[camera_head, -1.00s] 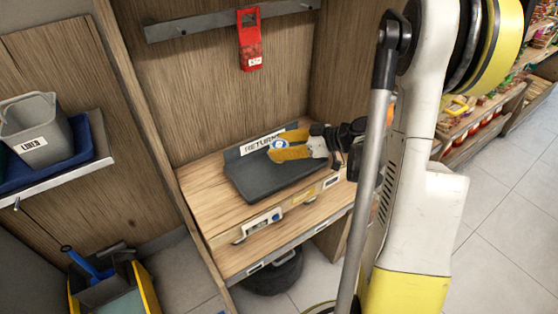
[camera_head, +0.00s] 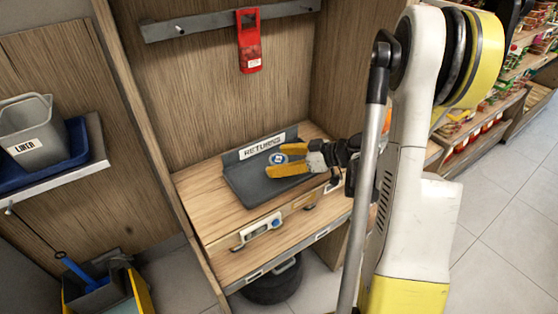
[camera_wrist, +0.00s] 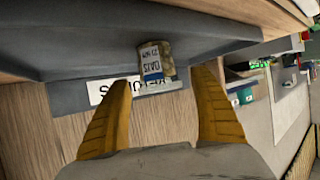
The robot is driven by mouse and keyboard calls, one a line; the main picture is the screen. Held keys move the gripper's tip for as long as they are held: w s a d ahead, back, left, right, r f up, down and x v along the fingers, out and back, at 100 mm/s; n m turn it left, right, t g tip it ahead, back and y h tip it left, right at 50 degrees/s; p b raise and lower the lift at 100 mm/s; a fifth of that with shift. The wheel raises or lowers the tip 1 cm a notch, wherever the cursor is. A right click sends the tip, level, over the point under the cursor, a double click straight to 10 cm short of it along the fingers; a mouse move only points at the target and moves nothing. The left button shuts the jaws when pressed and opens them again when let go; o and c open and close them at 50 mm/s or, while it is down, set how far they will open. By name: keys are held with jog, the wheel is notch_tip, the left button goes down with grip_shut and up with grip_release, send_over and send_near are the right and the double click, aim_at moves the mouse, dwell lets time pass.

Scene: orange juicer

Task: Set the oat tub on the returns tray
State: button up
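The oat tub (camera_head: 279,159) shows its round blue-and-white top in the head view, over the back part of the dark grey returns tray (camera_head: 262,194). In the wrist view the tub (camera_wrist: 154,62) has an OATS label, seen upside down, and appears to rest on the tray (camera_wrist: 70,42). My gripper (camera_head: 280,161) reaches in from the right with its yellow fingers open, one on each side of the tub. In the wrist view my gripper (camera_wrist: 161,92) shows gaps between both fingertips and the tub. The tub's base is hidden in the head view.
The tray has a raised back with a RETURNS sign (camera_head: 262,146) and lies on a wooden counter (camera_head: 205,201). A red holder (camera_head: 249,42) hangs above. A grey LINER bin (camera_head: 28,127) stands on a shelf at left. The tray's front part is clear.

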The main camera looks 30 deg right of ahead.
jog(key=shift+r, duration=0.25)
jog(key=p+v, duration=0.4)
jog(key=v, duration=0.8)
jog(key=a+r+m+g+h, duration=0.3)
jog(key=a+r+m+g, duration=0.1)
jog(key=a, duration=0.9)
jog(key=s+a+r+m+t+h, duration=0.1)
jog(key=s+a+r+m+h, duration=0.2)
jog(key=s+a, duration=0.6)
notch_tip(320, 180, up, 2)
jog(key=shift+s+r+h, duration=0.2)
jog(key=shift+h, duration=0.7)
